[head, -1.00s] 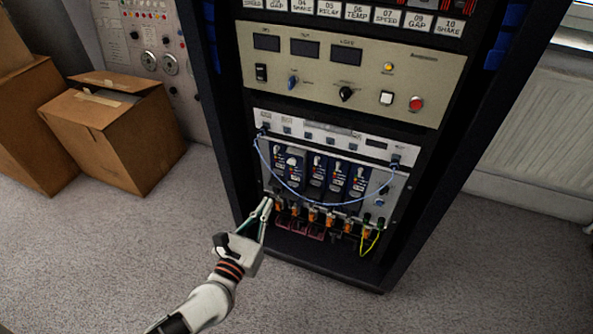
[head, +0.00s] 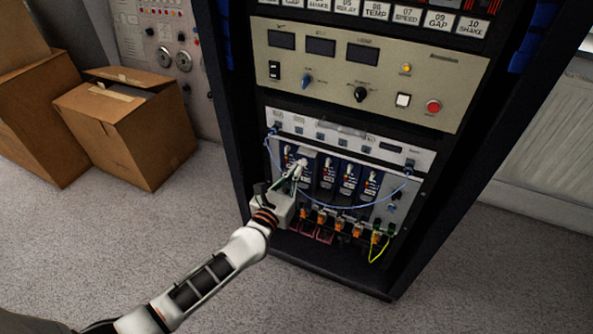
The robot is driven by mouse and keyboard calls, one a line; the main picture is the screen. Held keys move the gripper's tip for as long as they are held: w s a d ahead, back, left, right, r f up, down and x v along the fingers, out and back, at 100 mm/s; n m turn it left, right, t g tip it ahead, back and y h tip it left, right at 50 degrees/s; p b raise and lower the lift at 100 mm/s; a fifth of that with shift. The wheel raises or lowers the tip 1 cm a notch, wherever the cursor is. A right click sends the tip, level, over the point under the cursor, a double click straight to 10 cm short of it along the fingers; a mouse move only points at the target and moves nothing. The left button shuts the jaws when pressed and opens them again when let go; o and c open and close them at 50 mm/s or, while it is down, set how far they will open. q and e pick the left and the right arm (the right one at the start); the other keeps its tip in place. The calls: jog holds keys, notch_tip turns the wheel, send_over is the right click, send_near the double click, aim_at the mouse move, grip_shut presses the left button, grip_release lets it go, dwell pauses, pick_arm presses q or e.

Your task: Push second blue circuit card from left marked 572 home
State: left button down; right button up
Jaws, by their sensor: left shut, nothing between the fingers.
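Several blue circuit cards stand side by side in the card cage (head: 425,160) low in the rack. One blue card (head: 327,172) shows just right of my left gripper, and another (head: 348,180) stands further right. My left gripper (head: 299,166) is shut and empty, with its fingertips at the front of the cards near the left end. It covers much of the second card from the left. The marking 572 is too small to read. I cannot tell whether the fingertips touch a card. My right gripper is not in view.
A blue cable (head: 340,207) hangs in a loop across the card fronts. Orange connectors (head: 340,225) and a yellow-green wire (head: 377,250) sit below. A beige panel (head: 440,85) with knobs is above. Cardboard boxes (head: 130,130) stand left on the carpet.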

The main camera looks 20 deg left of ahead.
aim_at(301, 161)
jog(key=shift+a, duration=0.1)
pick_arm(q)
jog(key=shift+w, duration=0.1)
jog(key=w+b, duration=0.1)
jog(key=w, duration=0.2)
jog(key=shift+w+d+f, duration=0.1)
jog(key=shift+w+f, duration=0.1)
jog(key=shift+w+r, duration=0.15)
jog(key=shift+r, duration=0.2)
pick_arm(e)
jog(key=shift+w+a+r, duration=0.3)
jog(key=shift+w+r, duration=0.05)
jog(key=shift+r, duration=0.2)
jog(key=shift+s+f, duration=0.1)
